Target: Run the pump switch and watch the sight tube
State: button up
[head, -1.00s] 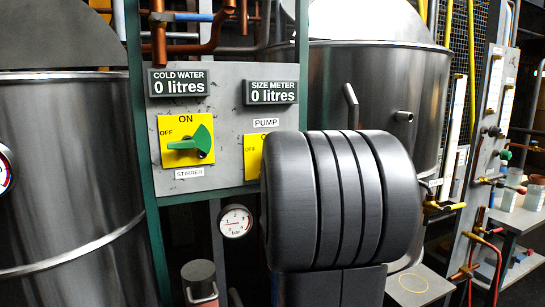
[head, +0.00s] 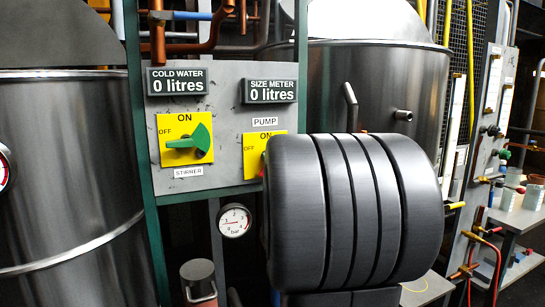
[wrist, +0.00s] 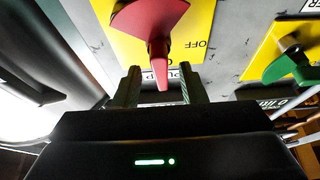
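The pump switch is a red lever (wrist: 160,45) on a yellow plate (head: 252,150), seen upside down in the wrist view. Its narrow end points down there, toward a mostly covered label, not at the OFF word beside it. My gripper (wrist: 160,88) is open, with a finger on each side of the lever's tip; I cannot tell whether they touch it. In the head view my arm hides the gripper and most of the switch. I cannot pick out the sight tube with certainty.
The green stirrer switch (head: 187,142) is left of the pump and points to OFF. The cold water display (head: 177,81) reads 0 litres. A pressure gauge (head: 234,220) sits below the panel. Steel tanks (head: 65,190) and pipes crowd both sides.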

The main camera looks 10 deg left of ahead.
jog(key=b+v, duration=0.1)
jog(key=v, duration=0.9)
jog(key=shift+s+f, duration=0.15)
jog(key=shift+s, duration=0.05)
dwell(6.8)
